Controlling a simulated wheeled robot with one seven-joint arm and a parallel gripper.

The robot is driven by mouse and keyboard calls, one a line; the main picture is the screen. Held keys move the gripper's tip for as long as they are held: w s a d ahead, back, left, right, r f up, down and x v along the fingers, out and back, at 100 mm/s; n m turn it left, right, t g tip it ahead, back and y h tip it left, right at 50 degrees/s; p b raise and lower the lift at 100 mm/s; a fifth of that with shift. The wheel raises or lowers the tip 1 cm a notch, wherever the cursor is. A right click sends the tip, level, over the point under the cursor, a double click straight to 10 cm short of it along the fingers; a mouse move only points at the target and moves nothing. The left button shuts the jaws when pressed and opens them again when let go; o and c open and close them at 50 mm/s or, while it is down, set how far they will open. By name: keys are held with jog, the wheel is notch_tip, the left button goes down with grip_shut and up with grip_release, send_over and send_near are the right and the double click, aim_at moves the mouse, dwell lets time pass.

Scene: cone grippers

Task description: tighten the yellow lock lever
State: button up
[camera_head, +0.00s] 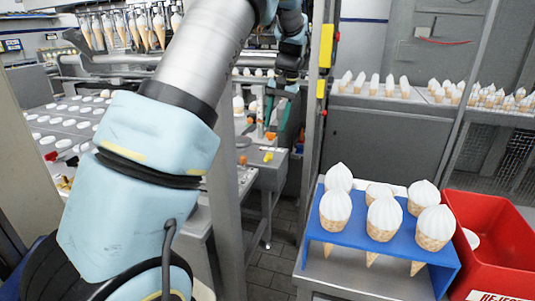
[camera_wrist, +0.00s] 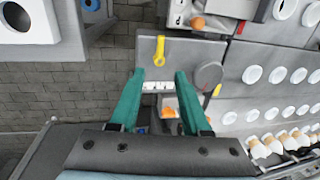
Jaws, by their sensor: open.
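A yellow lever with a round, ring-like end (camera_wrist: 160,50) lies on a grey metal plate (camera_wrist: 196,50) in the wrist view, just beyond my fingertips. My gripper (camera_wrist: 160,75) has two teal fingers, open and apart with nothing between their tips. The lever appears centred between the fingers, but their gap in depth is hard to judge. In the head view, my gripper (camera_head: 286,122) is small and partly hidden at the machine's end. A small yellow piece (camera_head: 268,157) shows just below it; I cannot tell whether it is the same lever.
A grey round disc (camera_wrist: 208,76) sits right of my fingers, with another thin yellow piece (camera_wrist: 217,90) beside it. A blue rack of cones (camera_head: 335,256) and a red bin (camera_head: 492,240) stand at the right. A grey post (camera_head: 228,160) stands beside my arm.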

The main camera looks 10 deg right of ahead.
aim_at(268, 155)
jog(key=f+p, duration=0.1)
jog(key=f, duration=0.2)
jog(key=a+f+p, duration=0.1)
jog(key=f, duration=0.3)
jog(key=w+f+p, duration=0.1)
jog(key=f, duration=0.2)
jog(key=shift+a+f, duration=0.2)
jog(key=shift+a, duration=0.2)
grip_shut()
